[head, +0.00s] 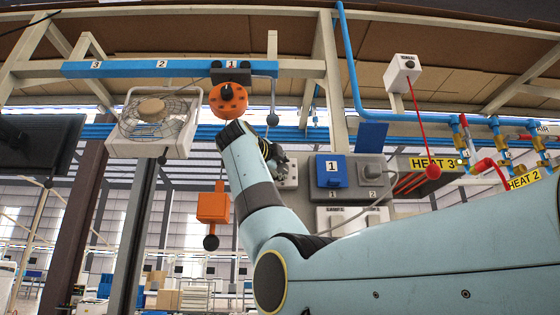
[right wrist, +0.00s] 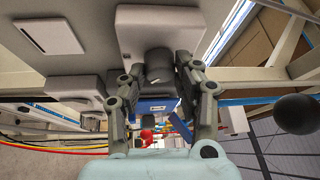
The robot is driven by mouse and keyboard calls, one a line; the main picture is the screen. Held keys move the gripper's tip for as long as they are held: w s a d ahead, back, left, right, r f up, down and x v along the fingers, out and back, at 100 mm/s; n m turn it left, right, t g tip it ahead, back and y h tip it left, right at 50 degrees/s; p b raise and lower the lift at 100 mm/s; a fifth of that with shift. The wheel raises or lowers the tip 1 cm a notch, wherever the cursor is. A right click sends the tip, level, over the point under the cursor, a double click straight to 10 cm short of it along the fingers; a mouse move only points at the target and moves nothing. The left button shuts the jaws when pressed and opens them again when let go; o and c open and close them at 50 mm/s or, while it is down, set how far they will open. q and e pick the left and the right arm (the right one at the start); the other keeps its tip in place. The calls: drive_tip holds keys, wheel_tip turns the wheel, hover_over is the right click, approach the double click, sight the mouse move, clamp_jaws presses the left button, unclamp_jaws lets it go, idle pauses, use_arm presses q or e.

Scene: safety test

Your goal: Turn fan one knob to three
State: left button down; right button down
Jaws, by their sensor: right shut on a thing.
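My right gripper (head: 278,157) reaches up to the left end of a grey control panel. In the right wrist view its two fingers (right wrist: 160,70) are closed around a dark grey knob (right wrist: 158,66) on a pale box (right wrist: 160,25). In the head view that box (head: 291,182) is partly hidden behind my gripper, and the knob and its setting cannot be read. A white box fan (head: 154,122) with a wire guard hangs at the upper left. My left gripper is not in view.
Right of the gripper the panel carries a blue block marked 1 (head: 331,171) and a grey block (head: 370,170) above a 2. An orange disc (head: 228,99) and an orange box (head: 212,206) hang left of my wrist. A red cord ends in a ball (head: 433,172) at right.

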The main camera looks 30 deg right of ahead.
drive_tip(key=m+y+p, duration=0.1)
drive_tip(key=m+p, duration=0.1)
drive_tip(key=r+m+g+y+p, duration=0.1)
drive_tip(key=m+p, duration=0.1)
drive_tip(key=m, duration=0.1)
drive_tip(key=shift+m+g+y+p, duration=0.3)
drive_tip(key=shift+m+y+p, duration=0.5)
drive_tip(key=shift+m, duration=0.4)
drive_tip(key=shift+m+y+p, duration=0.3)
drive_tip(key=shift+m+p, duration=0.15)
drive_tip(key=shift+m, duration=0.15)
drive_tip(key=shift+f, duration=0.1)
drive_tip(key=c, duration=0.9)
unclamp_jaws()
drive_tip(key=shift+d, duration=0.1)
drive_tip(key=shift+c, duration=0.2)
